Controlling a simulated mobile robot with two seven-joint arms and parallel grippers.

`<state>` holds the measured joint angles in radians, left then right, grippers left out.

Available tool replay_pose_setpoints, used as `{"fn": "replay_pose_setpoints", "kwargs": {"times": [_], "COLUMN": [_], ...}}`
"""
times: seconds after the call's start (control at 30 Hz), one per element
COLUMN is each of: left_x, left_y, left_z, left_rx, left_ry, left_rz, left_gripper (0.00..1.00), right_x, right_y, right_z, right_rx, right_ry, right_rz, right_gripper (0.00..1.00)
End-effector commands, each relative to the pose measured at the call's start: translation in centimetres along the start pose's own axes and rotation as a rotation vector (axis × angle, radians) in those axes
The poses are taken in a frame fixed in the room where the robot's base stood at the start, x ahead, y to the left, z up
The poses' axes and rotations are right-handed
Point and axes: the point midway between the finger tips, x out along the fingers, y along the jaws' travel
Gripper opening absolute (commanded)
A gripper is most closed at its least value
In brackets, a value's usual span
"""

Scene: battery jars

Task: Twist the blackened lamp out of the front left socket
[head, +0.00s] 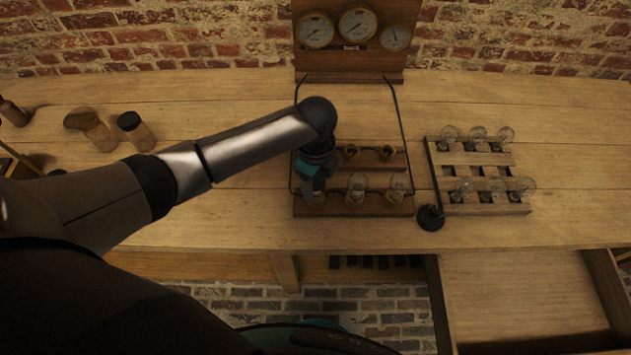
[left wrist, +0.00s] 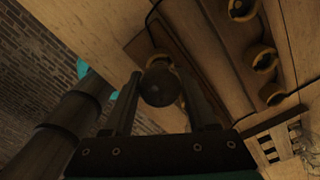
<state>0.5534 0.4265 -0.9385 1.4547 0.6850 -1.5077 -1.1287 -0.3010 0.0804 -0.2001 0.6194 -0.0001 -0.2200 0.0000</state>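The socket board (head: 375,210) stands on the bench below the gauges. In the head view my left gripper (head: 314,182) is over its front left socket and hides most of it. The left wrist view shows the blackened lamp (left wrist: 161,88), a dark round bulb, in line with a brass socket ring (left wrist: 158,60). My left gripper's fingers (left wrist: 159,85) lie on both sides of the bulb and appear to touch it. Clear lamps stand in the front middle (head: 356,188) and front right (head: 397,188) sockets. My right gripper is not in view.
A slatted rack (head: 480,209) with several clear lamps stands to the right. A black round-based object (head: 431,218) sits between board and rack. A gauge panel (head: 352,60) stands behind. An open drawer (head: 525,300) juts out at lower right.

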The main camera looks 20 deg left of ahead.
Motion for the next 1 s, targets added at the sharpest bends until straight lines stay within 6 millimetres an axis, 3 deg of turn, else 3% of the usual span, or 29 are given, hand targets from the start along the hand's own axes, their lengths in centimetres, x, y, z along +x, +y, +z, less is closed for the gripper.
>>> {"fn": "replay_pose_setpoints", "kwargs": {"times": [0.07,0.47,0.73,1.0], "left_x": [0.0,0.0,-0.1,-0.2], "left_y": [0.0,0.0,0.0,0.0], "left_z": [0.0,0.0,0.0,-0.1], "left_rx": [0.000,0.000,-0.028,-0.172], "left_ry": [0.000,0.000,0.000,0.001], "left_rz": [0.000,0.000,0.000,0.003], "left_gripper": [0.46,0.01,0.00,0.00], "right_x": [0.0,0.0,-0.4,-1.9], "right_y": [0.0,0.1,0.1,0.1], "right_z": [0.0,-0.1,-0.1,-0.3], "right_rx": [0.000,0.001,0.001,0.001], "right_ry": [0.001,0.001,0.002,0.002], "right_rz": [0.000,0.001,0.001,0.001], "right_gripper": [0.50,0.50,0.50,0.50]}}
